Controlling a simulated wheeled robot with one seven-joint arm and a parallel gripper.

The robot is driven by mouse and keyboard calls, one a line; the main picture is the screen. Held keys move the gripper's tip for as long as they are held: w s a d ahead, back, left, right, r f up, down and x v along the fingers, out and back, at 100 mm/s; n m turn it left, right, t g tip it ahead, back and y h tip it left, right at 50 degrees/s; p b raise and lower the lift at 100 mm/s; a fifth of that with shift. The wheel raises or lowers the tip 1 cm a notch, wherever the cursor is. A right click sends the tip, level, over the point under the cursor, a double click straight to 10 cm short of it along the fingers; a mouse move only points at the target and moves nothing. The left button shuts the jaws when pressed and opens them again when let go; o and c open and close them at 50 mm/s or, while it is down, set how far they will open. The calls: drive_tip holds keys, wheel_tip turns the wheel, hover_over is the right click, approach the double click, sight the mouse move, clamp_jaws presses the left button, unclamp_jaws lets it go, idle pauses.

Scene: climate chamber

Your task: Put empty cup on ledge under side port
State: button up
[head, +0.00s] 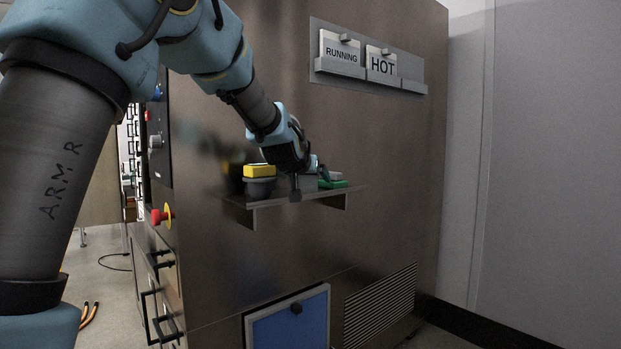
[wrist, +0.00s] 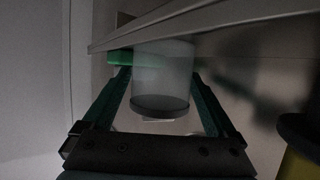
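A grey, see-through-looking cup (wrist: 162,75) with a dark rim sits between the two fingers of my gripper (wrist: 162,80) in the wrist view. The fingers appear to touch it on both sides. The wrist picture looks upside down, with the rim toward the bottom. The ledge (head: 285,199) juts from the chamber's side wall in the head view; its edge crosses the top of the wrist view (wrist: 200,20). My gripper (head: 310,174) is over the ledge. Whether the cup rests on it or hangs just above is unclear. I cannot make out the side port.
A yellow block (head: 259,170) sits on a dark pot (head: 261,188) at the ledge's left. A green object (head: 333,184) lies at its right, close to the cup. A red emergency knob (head: 157,216) sticks out at the chamber's corner. A blue panel (head: 290,325) is below.

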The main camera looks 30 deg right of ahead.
drive_tip(key=shift+r, duration=0.25)
drive_tip(key=p+v, duration=0.2)
drive_tip(key=v, duration=1)
drive_tip(key=shift+s+a+f, duration=0.1)
